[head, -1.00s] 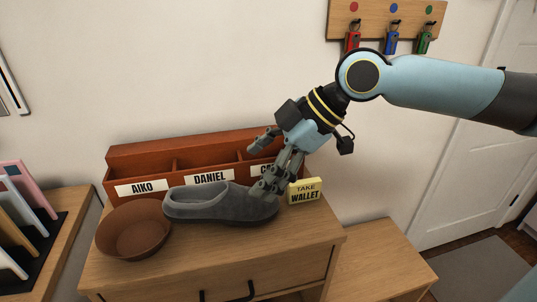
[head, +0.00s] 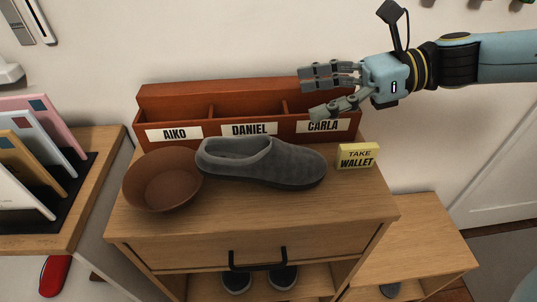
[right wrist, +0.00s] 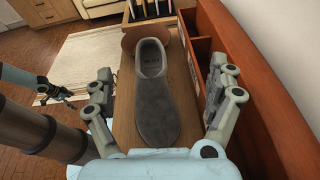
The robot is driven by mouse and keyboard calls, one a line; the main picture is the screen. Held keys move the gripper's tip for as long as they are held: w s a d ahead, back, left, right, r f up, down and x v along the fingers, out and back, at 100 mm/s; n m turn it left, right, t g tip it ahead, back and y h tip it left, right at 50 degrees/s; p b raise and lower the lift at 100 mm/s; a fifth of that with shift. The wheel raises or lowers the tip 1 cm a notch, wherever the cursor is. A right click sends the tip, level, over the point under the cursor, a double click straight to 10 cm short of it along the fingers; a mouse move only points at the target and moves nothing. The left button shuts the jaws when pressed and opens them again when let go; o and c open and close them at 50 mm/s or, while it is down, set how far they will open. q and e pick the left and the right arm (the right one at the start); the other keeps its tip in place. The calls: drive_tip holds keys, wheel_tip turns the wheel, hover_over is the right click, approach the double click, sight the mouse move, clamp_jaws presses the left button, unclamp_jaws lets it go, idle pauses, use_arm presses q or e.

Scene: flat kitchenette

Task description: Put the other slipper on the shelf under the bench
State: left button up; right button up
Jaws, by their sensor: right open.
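A grey slipper (head: 270,163) lies on the wooden cabinet top, toe to the right, its heel beside the brown bowl. My right gripper (head: 308,95) is open and empty, above and behind the slipper, in front of the letter organizer's right part. In the right wrist view the slipper (right wrist: 155,95) lies lengthwise between the spread fingers (right wrist: 165,78), apart from them. The low bench (head: 425,238) stands right of the cabinet; a grey-blue item (head: 391,289), perhaps the other slipper, shows partly beneath it. What seems my left gripper (right wrist: 52,90) shows small in the right wrist view, its jaws unclear.
The bowl (head: 161,181) stands at the cabinet's left. The red-brown organizer (head: 200,97) runs along the wall behind the slipper. A yellow "TAKE WALLET" sign (head: 358,156) stands right of the toe. Dark shoes (head: 236,283) sit in the cabinet below. The bench top is clear.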

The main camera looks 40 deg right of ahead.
drive_tip(key=n+g+b, duration=0.1)
drive_tip(key=g, duration=0.1)
approach(284, 146)
drive_tip(key=shift+w+a+f+h, duration=0.3)
drive_tip(key=shift+w+a+f, duration=0.1)
drive_tip(key=shift+w+a, duration=0.25)
drive_tip(key=b+x, duration=0.2)
drive_tip(key=b, duration=0.1)
drive_tip(key=b+x, duration=0.2)
drive_tip(key=shift+s+a+f, duration=0.1)
drive_tip(key=shift+s+a, duration=0.05)
drive_tip(key=shift+s, duration=0.15)
drive_tip(key=shift+w+a+f+b, duration=0.15)
drive_tip(key=shift+w+a+b, duration=0.1)
drive_tip(key=shift+b, duration=0.15)
drive_tip(key=shift+w+a+b, duration=0.2)
drive_tip(key=shift+a+b, duration=0.3)
drive_tip(key=shift+b, duration=0.05)
drive_tip(key=b+x, duration=0.4)
drive_tip(key=shift+w+a+f+b, duration=0.1)
drive_tip(key=shift+w+a+b, duration=0.1)
drive_tip(key=shift+a+b, duration=0.25)
